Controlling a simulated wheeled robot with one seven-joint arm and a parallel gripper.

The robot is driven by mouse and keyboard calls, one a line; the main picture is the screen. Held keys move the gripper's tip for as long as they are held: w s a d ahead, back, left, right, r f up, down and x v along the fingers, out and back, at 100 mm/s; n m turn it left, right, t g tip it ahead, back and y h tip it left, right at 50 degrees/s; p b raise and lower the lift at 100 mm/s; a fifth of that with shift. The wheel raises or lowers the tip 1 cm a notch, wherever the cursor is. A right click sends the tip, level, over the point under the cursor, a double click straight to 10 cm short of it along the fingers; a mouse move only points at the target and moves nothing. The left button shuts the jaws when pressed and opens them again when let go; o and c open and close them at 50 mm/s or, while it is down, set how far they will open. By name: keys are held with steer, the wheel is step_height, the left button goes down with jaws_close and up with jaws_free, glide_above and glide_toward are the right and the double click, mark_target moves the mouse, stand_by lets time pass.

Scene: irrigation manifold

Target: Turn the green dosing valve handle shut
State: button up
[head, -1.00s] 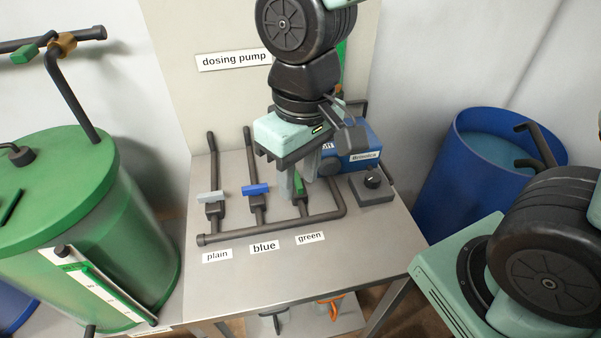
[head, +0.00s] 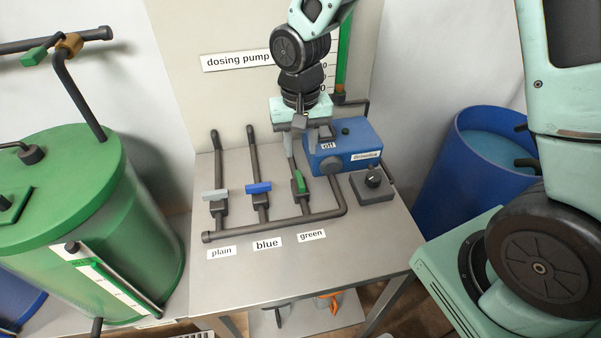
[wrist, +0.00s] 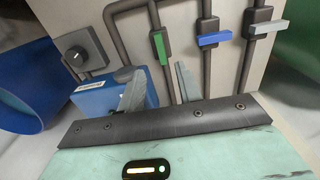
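The green valve handle (head: 300,181) sits on the rightmost of three upright pipe branches, above the "green" label (head: 311,236). It lies in line with its pipe. It also shows in the wrist view (wrist: 159,48), in line with the pipe there too. My gripper (head: 303,150) is behind and above the handle, near the blue pump box, and does not touch the handle. In the wrist view its two fingers (wrist: 159,84) are apart with nothing held between them.
The blue handle (head: 258,188) and grey handle (head: 215,195) lie across their pipes. The blue pump box (head: 345,150) stands close right of my gripper, with a knob box (head: 373,187) in front. The front of the bench (head: 290,275) is clear.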

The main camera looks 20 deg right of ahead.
mark_target(300, 180)
step_height(300, 180, down, 10)
steer(key=shift+r+p, duration=0.1)
steer(key=shift+p, duration=0.55)
jaws_close()
